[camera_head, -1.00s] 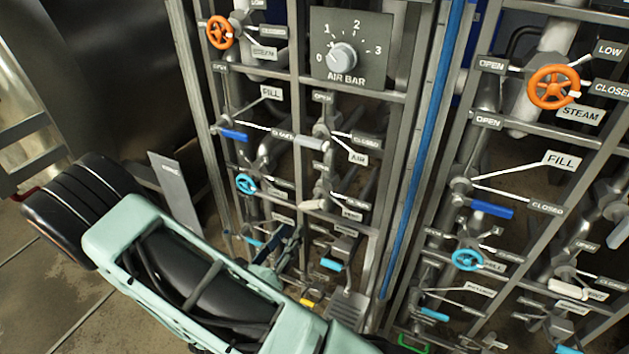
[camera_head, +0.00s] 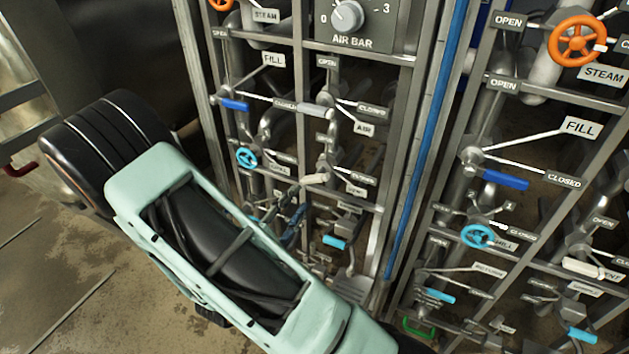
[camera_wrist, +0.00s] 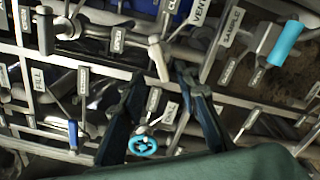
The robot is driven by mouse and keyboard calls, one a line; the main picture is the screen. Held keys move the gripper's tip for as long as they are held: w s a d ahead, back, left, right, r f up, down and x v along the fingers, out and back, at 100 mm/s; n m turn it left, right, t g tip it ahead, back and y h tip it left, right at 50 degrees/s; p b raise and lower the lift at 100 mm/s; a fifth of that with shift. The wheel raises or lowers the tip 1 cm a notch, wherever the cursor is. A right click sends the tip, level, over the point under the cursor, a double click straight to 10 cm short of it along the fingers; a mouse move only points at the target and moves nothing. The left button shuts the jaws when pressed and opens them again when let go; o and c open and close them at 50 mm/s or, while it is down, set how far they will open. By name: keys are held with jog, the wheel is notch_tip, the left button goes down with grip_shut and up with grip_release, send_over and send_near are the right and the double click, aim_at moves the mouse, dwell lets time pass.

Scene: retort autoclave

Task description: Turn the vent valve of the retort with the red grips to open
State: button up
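The vent valve's cream handle (camera_head: 314,180) is on the left pipe rack, left of its VENT tag (camera_head: 356,190). In the wrist view the cream handle (camera_wrist: 158,59) points down toward the gap between my fingertips; the VENT tag (camera_wrist: 199,12) is above right. My gripper (camera_wrist: 160,76) is open and empty, one dark blue finger on each side of the handle's line. I cannot tell whether a finger touches it. In the head view my gripper (camera_head: 288,217) is below left of the handle, partly hidden by my arm. A red grip (camera_head: 22,168) shows at the far left edge.
Close to my gripper are a light blue handwheel (camera_head: 246,158), a light blue drain handle (camera_head: 334,241) and grey rack bars. The air handle (camera_head: 315,109) is above. A second rack with its own cream vent handle (camera_head: 590,268) stands right of the blue post (camera_head: 425,140).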

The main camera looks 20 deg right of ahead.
aim_at(313, 182)
jog(key=b+x, duration=0.1)
jog(key=x, duration=0.8)
jog(key=shift+d, duration=0.1)
jog(key=shift+c, duration=0.3)
grip_shut()
